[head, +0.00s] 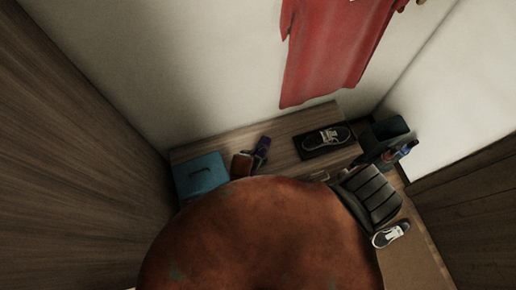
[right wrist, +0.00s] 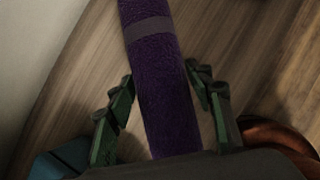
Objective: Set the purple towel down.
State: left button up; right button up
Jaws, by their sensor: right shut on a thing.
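The purple towel (right wrist: 165,88) is a rolled, fuzzy cylinder with a grey band, lengthwise in the middle of the right wrist view. My right gripper (right wrist: 158,80) is shut on it, with a green finger at either side. Wood-grained surface shows beyond the towel; I cannot tell whether they touch. In the head view a small purple piece (head: 262,147), apparently the towel, shows over the wooden bench (head: 285,130). I cannot make out the right gripper there. My left gripper is not in view.
A large rusty-brown rounded object (head: 260,235) blocks the head view's lower middle. A teal box (head: 200,176) is at the bench's left end. A shoe on a dark tray (head: 325,140) is at the right. A red garment (head: 335,50) hangs above. Bare bench shows between.

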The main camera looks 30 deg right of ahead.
jog(key=x, duration=0.3)
jog(key=shift+w+d+b, duration=0.25)
jog(key=shift+d+b, duration=0.05)
jog(key=shift+b, duration=0.05)
notch_tip(320, 180, down, 4)
jog(key=shift+w+d+r+b, duration=0.1)
jog(key=shift+r+b, duration=0.05)
jog(key=shift+b, duration=0.7)
jog(key=shift+r, duration=0.1)
jog(key=o, duration=1.2)
jog(key=p+v, duration=0.4)
jog(key=v, duration=0.8)
jog(key=shift+d, duration=0.1)
